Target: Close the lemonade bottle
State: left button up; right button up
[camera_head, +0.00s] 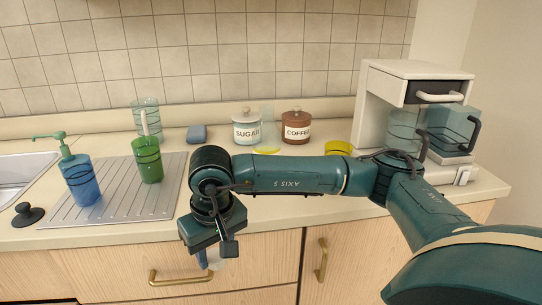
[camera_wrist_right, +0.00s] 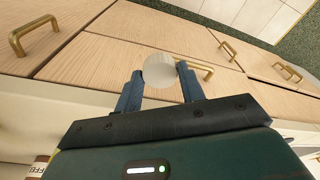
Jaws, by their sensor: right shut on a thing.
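My right gripper (camera_head: 207,258) hangs in front of the counter's front edge, over the cabinet fronts. In the right wrist view, its two blue fingers (camera_wrist_right: 160,88) are shut on a pale round piece (camera_wrist_right: 159,69), which looks like a stopper or cap. A clear bottle-like vessel (camera_head: 267,129) with yellow at its base stands on the counter between the sugar and coffee jars; it looks like the lemonade bottle. My right arm hides part of the area in front of it, and its top is hard to make out. My left gripper is not in view.
Sugar (camera_head: 246,130) and coffee (camera_head: 296,129) jars stand at the back. A yellow round object (camera_head: 338,148) is partly behind my arm. The coffee machine (camera_head: 388,100) is right. A green cup (camera_head: 148,160) and blue soap dispenser (camera_head: 82,182) stand on the drainboard (camera_head: 112,203).

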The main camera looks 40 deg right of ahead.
aim_at(266, 137)
jog(key=k+l, duration=0.15)
jog(key=l, duration=0.25)
jog(key=k+l+u, duration=0.1)
jog(key=l, duration=0.25)
jog(key=k+l, duration=0.3)
jog(key=i+l+u, duration=0.05)
jog(key=l, duration=0.05)
